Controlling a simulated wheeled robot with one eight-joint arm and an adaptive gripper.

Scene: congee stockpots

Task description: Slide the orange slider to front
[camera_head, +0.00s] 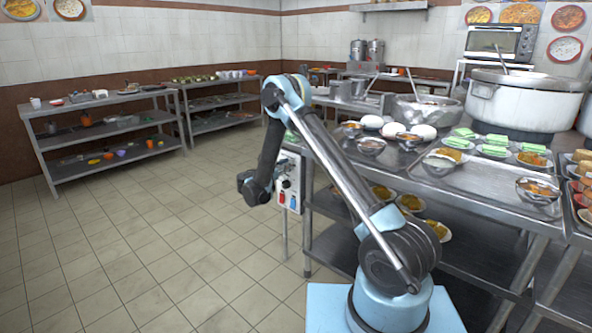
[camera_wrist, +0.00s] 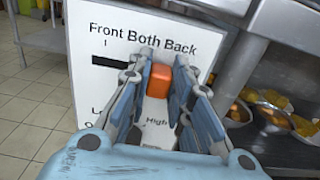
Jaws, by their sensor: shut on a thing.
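The orange slider (camera_wrist: 159,80) sticks out of a white panel (camera_wrist: 100,35) in the wrist view. The panel is marked "Front Both Back", with Front at the left. The slider stands below the words Both and Back, and the dark slot (camera_wrist: 108,60) is bare to its left, under Front. My gripper (camera_wrist: 163,85) is shut on the slider, one finger on each side. In the head view my gripper (camera_head: 283,183) is at the panel (camera_head: 293,160) on the steel table's left end; the slider is hidden there.
The panel also bears "Low" and "High" markings, partly hidden by my fingers. A steel table (camera_head: 470,190) with plates, bowls and a large pot (camera_head: 525,100) stands at the right. Bowls of food (camera_wrist: 270,115) sit on its lower shelf. The tiled floor (camera_head: 150,220) at the left is clear.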

